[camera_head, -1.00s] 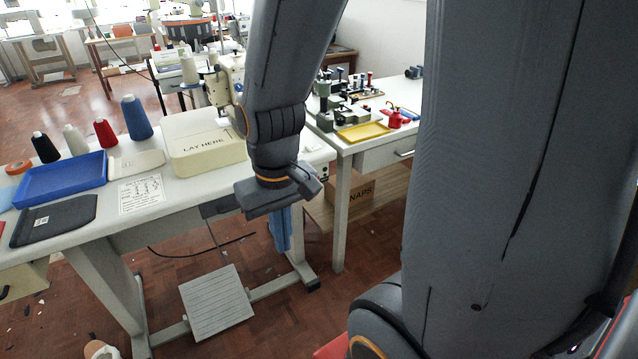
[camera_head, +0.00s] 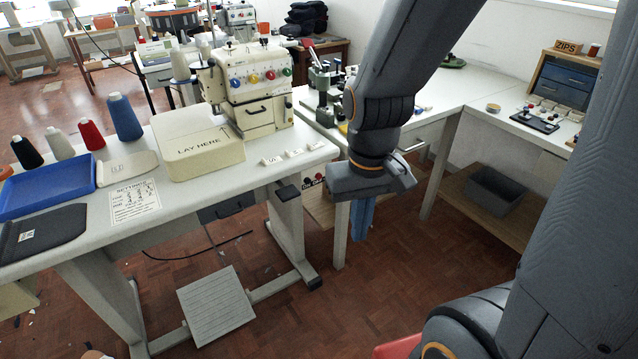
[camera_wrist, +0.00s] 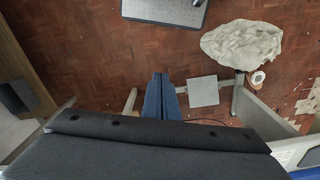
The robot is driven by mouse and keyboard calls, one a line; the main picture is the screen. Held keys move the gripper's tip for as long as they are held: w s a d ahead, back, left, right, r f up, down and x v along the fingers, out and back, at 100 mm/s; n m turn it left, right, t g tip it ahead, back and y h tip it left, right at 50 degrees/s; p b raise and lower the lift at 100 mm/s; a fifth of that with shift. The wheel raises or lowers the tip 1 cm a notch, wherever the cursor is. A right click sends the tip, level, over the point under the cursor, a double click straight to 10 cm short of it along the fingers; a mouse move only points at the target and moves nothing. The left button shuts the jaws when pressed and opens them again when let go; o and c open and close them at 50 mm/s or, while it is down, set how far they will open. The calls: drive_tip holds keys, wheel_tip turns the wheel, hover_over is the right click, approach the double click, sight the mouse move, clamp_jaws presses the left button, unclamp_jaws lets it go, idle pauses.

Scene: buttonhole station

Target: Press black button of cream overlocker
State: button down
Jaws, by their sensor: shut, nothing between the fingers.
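The cream overlocker (camera_head: 255,88) stands at the back right of the white sewing table, with coloured dials on its front. A small light switch box (camera_head: 313,181) with a red and a dark button shows under the table's right end, close to my arm. It is too small to tell the dark button's exact shape. My gripper (camera_head: 360,236) points down, right of the table end and in front of the box in the picture, apart from both. Its blue fingers are shut and empty; they also show in the wrist view (camera_wrist: 161,76). The overlocker is not recognisable in the wrist view.
The sewing table (camera_head: 225,196) holds a cream "LAY HERE" block (camera_head: 195,150), a blue tray (camera_head: 45,185) and several thread cones. A pedal (camera_head: 215,304) lies below. A second white bench stands behind my gripper. Open floor lies in front.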

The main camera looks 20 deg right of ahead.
drive_tip(key=w+d+f+m+t+y, duration=0.1)
drive_tip(key=w+f+m+t, duration=0.2)
drive_tip(key=w+m, duration=0.2)
drive_tip(key=w+d+f+m+t+y, duration=0.1)
drive_tip(key=w+f+m+t, duration=0.2)
drive_tip(key=w, duration=0.8)
drive_tip(key=w+d+f+m+t+y, duration=0.1)
drive_tip(key=w+f+m+t, duration=0.2)
drive_tip(key=w+f+m, duration=0.2)
drive_tip(key=shift+w+d+m, duration=0.15)
drive_tip(key=shift+w+m, duration=0.65)
drive_tip(key=shift+w, duration=0.8)
drive_tip(key=p, duration=0.1)
approach(307, 181)
wheel_tip(307, 181, down, 5)
drive_tip(key=w, duration=0.3)
drive_tip(key=shift+w+a+f+p, duration=0.2)
drive_tip(key=shift+w+a+p, duration=0.1)
drive_tip(key=shift+w+a, duration=0.2)
